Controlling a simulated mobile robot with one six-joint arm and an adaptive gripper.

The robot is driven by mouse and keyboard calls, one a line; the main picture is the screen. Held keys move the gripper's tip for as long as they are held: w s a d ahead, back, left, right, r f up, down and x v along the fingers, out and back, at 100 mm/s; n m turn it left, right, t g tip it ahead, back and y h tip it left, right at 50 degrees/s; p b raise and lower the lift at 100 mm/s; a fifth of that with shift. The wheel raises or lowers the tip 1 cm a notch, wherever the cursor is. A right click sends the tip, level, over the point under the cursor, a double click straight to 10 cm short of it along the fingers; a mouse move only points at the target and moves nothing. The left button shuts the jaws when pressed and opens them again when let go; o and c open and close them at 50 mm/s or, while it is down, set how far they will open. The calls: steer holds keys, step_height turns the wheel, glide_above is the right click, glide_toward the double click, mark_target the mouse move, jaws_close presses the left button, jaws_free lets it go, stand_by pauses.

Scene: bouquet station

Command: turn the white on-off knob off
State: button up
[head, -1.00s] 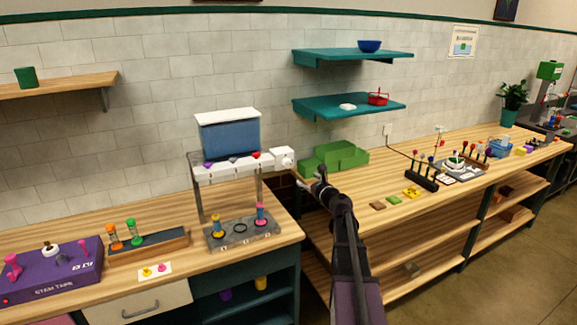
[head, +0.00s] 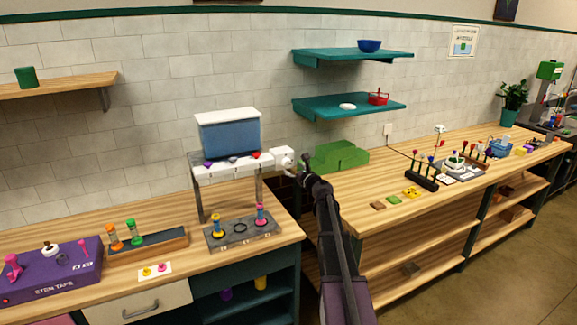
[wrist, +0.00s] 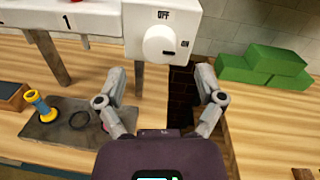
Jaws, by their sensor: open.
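The white on-off knob (wrist: 158,42) is a round dial on the right end face of a white box (wrist: 132,20). In the wrist view OFF is printed above it and ON to its right, and a small dark mark sits at its right side, on the ON side. In the head view the white box end (head: 280,155) shows, with the knob at its right. My gripper (wrist: 160,72) is open and empty, its two fingers spread wide below the knob in the wrist view. In the head view my gripper (head: 303,172) is just right of the box, seemingly apart from it.
A blue tank (head: 230,137) sits above the white box on a grey frame. A grey plate (head: 243,232) with pink and yellow pegs stands below. Green blocks (head: 338,156) lie on the right counter. A gap separates the two counters below my gripper.

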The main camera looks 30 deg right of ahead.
mark_target(288, 164)
steer(key=shift+w+a, duration=0.15)
steer(key=shift+w, duration=2.05)
steer(key=c, duration=1.2)
